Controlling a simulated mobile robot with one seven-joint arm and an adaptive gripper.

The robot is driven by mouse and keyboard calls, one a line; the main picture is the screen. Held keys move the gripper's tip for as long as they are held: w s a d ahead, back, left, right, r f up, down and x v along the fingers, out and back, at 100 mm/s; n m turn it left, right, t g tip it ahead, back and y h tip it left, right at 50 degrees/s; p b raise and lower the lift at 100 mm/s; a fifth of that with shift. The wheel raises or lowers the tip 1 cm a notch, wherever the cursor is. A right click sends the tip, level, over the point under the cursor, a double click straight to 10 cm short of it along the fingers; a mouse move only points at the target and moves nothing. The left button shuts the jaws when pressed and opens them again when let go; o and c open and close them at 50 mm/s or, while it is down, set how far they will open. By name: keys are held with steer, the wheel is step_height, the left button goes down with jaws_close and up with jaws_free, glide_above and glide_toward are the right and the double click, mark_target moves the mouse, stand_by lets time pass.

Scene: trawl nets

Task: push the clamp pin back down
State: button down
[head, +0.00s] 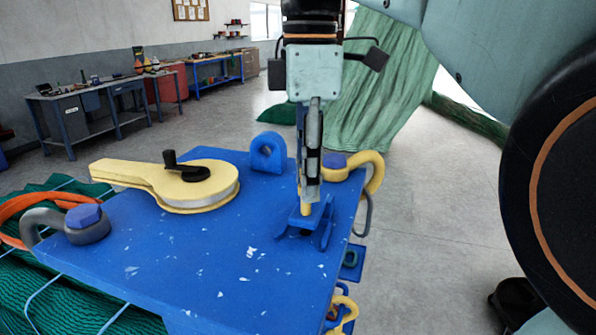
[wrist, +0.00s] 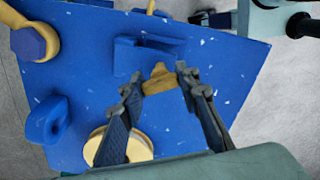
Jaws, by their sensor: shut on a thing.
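The clamp pin (head: 306,208) is a short yellow pin at the blue bracket (head: 327,222) near the right edge of the blue plate. Its yellow head (wrist: 158,78) shows between the fingertips in the wrist view, beside the bracket (wrist: 135,58). My gripper (head: 309,192) points straight down over the bracket and is shut on the pin; its two fingers also show in the wrist view (wrist: 157,86). Most of the pin is hidden by the fingers in the head view. How deep it sits in the bracket cannot be told.
The blue plate (head: 225,265) carries a yellow lever (head: 190,185) with a black handle, a blue lug (head: 268,152) and yellow (head: 368,168) and grey (head: 88,225) hooks. Green netting (head: 375,90) hangs behind. Workbenches (head: 100,110) stand at the far left.

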steer(key=shift+f, duration=0.1)
steer(key=shift+f+b, duration=0.85)
steer(key=shift+f, duration=0.7)
steer(key=c, duration=1.8)
jaws_free()
steer(key=shift+r, duration=0.15)
steer(key=shift+r, duration=3.65)
